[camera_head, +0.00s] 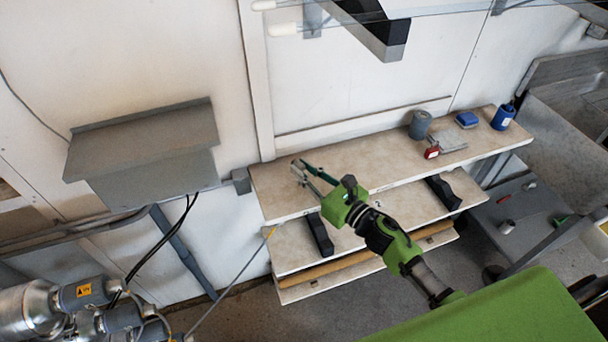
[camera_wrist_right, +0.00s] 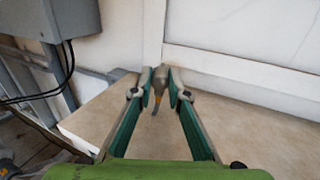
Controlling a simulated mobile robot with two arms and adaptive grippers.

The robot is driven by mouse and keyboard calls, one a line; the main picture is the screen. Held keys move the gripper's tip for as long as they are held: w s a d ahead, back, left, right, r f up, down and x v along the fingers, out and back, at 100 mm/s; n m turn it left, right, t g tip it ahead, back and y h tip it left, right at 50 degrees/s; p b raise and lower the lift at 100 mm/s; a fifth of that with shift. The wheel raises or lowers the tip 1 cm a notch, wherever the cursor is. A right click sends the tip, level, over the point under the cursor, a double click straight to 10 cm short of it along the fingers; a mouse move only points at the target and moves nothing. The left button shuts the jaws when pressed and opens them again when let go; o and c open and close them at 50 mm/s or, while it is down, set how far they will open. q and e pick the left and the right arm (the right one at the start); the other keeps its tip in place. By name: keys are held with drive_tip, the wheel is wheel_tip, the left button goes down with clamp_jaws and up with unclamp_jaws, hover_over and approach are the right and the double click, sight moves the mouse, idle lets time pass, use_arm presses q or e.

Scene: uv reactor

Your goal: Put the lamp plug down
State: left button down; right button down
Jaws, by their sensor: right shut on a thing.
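My right gripper (camera_head: 302,168) reaches over the left end of the top shelf (camera_head: 375,162), with its fingers pointing to the back left. In the right wrist view its fingertips (camera_wrist_right: 160,88) are shut on the lamp plug (camera_wrist_right: 158,82), a small grey piece with an orange band and a grey tail hanging below. I cannot tell whether the plug touches the shelf surface (camera_wrist_right: 240,140). In the head view the plug is too small to make out between the fingers. My left gripper is not in view.
A grey cylinder (camera_head: 420,124), a red-ended tool (camera_head: 433,152), a blue box (camera_head: 467,119) and a blue container (camera_head: 503,116) stand on the shelf's right part. A grey wall box (camera_head: 150,155) is at left. The shelf's middle is clear.

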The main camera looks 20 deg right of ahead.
drive_tip(key=shift+f, duration=0.65)
drive_tip(key=shift+f+b, duration=0.65)
drive_tip(key=shift+b, duration=0.15)
drive_tip(key=c, duration=2)
unclamp_jaws()
drive_tip(key=shift+o, duration=0.2)
drive_tip(key=shift+r, duration=0.15)
